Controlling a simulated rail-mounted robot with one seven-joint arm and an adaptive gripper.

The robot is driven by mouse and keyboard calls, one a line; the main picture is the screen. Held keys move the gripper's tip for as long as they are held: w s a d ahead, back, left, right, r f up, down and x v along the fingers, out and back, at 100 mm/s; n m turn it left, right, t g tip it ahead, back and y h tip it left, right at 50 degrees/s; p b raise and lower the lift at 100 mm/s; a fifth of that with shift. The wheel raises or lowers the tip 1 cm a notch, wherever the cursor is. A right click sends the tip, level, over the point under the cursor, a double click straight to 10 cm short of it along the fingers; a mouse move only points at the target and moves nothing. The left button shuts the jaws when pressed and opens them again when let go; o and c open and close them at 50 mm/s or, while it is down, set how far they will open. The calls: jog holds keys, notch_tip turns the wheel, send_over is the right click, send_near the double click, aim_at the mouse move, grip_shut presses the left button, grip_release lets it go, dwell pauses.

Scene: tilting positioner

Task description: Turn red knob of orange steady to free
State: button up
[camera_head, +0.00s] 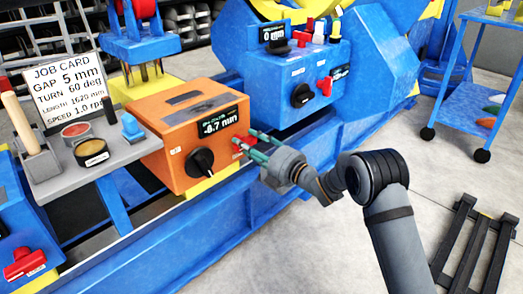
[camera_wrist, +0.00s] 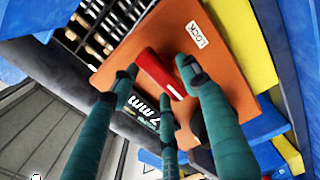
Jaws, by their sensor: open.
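The orange steady (camera_head: 200,155) is a box with a small display and a black knob (camera_head: 201,161) on its front face. Its red knob (camera_head: 243,146) sits at the right of that face, partly covered by my fingers. In the wrist view the red knob (camera_wrist: 158,74) is a bar lying diagonally on the orange face, near a white label reading LOCK (camera_wrist: 197,40). My gripper (camera_head: 258,146) is at the knob, its teal fingers open and pointing at the face. In the wrist view the fingertips (camera_wrist: 158,84) are spread around the knob; I cannot tell whether they touch it.
A blue unit (camera_head: 290,85) with its own black and red knobs stands behind to the right. A grey shelf (camera_head: 70,180) with tins and a job card (camera_head: 63,88) is at left. A blue cart (camera_head: 490,80) and black pallet (camera_head: 475,245) stand on open floor at right.

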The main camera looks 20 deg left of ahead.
jog(key=v, duration=1)
jog(key=shift+d, duration=0.35)
jog(key=shift+s, duration=0.1)
jog(key=x, duration=1.2)
jog(key=shift+a, duration=0.15)
